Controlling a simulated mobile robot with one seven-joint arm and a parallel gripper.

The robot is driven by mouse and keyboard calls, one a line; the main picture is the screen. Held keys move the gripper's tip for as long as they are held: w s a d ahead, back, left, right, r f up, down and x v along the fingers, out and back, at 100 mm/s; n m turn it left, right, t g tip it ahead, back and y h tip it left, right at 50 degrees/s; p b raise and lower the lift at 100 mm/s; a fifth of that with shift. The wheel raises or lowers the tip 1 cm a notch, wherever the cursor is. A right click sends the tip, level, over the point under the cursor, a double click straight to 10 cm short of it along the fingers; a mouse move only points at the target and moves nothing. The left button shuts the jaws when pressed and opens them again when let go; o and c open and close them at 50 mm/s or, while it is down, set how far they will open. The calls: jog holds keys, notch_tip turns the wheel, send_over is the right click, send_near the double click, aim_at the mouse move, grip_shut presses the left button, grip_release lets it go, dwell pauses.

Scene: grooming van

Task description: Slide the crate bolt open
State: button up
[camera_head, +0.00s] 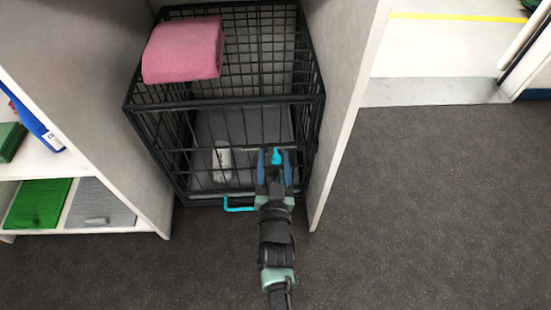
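The black wire crate (165,102) stands in a bay between two grey panels, with its barred front towards me. A small cyan knob (276,156), which looks like the bolt's handle, shows at the right part of the crate front. A thin grey bar beside it looks like part of the bolt (252,150). My gripper (275,158) is at the crate front with its two blue fingers apart, one on each side of the knob. A gap shows at the left finger; contact on the right is hard to tell. My gripper hides the bars below the knob.
A cyan loop handle (240,204) sticks out low at the crate front. A pink folded towel (185,52) lies on top. A white item (222,162) is inside. The right panel (348,110) stands close by. Open floor (440,210) lies right.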

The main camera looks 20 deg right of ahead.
jog(key=shift+d, duration=0.1)
jog(key=p+v, duration=0.5)
jog(key=v, duration=0.8)
jog(key=shift+p, duration=0.35)
